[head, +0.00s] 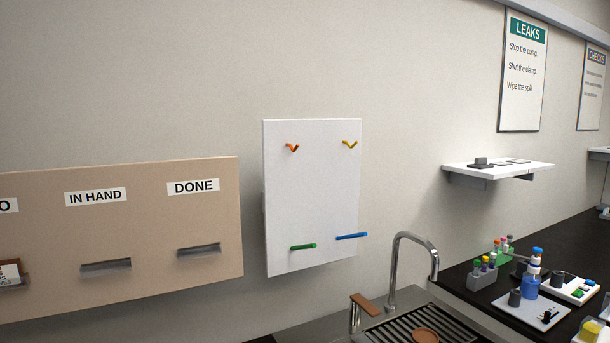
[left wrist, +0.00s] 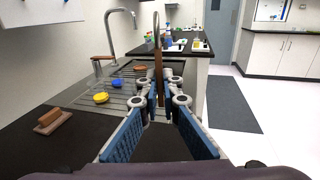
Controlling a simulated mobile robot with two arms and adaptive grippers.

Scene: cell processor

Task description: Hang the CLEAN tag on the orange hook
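In the head view a white board (head: 312,200) on the wall carries the orange hook (head: 292,148) at its upper left. The orange hook looks empty. In the left wrist view my left gripper (left wrist: 161,100) has its blue-padded fingers closed together at the tips on a thin brown plate (left wrist: 158,65). The plate stands upright and is seen edge-on. No lettering shows on it, so I cannot confirm that it is the CLEAN tag. Neither gripper shows in the head view, and my right gripper is in no view.
The board also has a yellow hook (head: 350,144), a green peg (head: 303,247) and a blue peg (head: 351,236). Below is a sink with a tall faucet (head: 397,262). A tan board (head: 140,230) hangs at left. A brown-handled block (left wrist: 50,120) lies on the counter.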

